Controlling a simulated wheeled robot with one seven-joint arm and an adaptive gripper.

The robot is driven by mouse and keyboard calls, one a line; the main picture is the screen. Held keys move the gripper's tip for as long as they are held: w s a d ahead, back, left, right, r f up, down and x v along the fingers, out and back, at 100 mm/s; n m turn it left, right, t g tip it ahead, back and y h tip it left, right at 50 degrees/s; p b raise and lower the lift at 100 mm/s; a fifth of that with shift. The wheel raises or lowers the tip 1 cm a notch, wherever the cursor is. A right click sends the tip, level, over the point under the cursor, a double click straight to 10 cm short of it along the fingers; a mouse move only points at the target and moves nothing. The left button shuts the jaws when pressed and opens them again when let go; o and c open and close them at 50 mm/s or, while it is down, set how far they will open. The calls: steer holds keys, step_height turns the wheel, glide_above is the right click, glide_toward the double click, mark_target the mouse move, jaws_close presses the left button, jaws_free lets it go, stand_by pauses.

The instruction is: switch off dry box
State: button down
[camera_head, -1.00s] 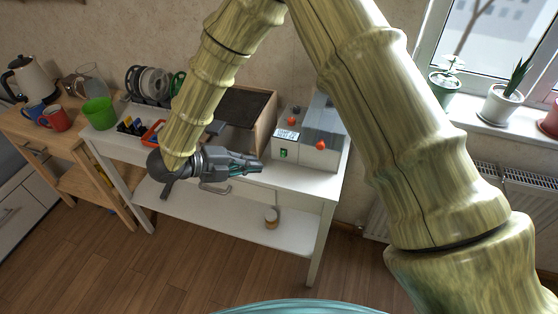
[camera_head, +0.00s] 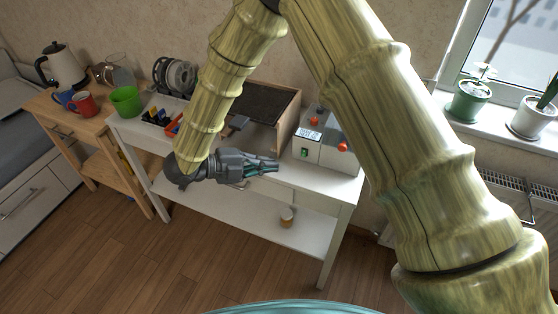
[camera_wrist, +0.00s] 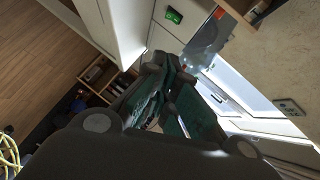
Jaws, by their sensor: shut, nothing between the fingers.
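The dry box (camera_head: 312,150) is a white and grey box with orange-red knobs and a small label, standing at the right end of the white table. A green switch (camera_head: 304,153) is on its front face. The green switch also shows near the top of the wrist view (camera_wrist: 173,15), and it looks lit. My gripper (camera_head: 278,165) is shut and empty, just left of the switch and apart from it, with its fingers pointing right. In the wrist view, its dark fingers (camera_wrist: 165,72) point up toward the box. No contact with the box shows.
A wooden table with a kettle (camera_head: 64,64) and mugs is at left. Plants stand on the windowsill at right.

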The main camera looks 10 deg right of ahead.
mark_target(304, 153)
steer(key=p+x, duration=0.1)
steer(key=x, duration=0.7)
steer(key=shift+d+p, duration=0.2)
steer(key=shift+p, duration=0.15)
steer(key=shift+w+d+f+p, duration=0.2)
steer(key=shift+w+d+f, duration=0.15)
steer(key=shift+w+d, duration=0.15)
steer(key=shift+w+d+f+p, duration=0.2)
steer(key=shift+w+d+f, duration=0.15)
steer(key=shift+w, duration=0.2)
steer(key=shift+w+d+f, duration=0.25)
steer(key=shift+w+d, duration=0.1)
steer(key=shift+w, duration=0.1)
steer(key=shift+d, duration=0.1)
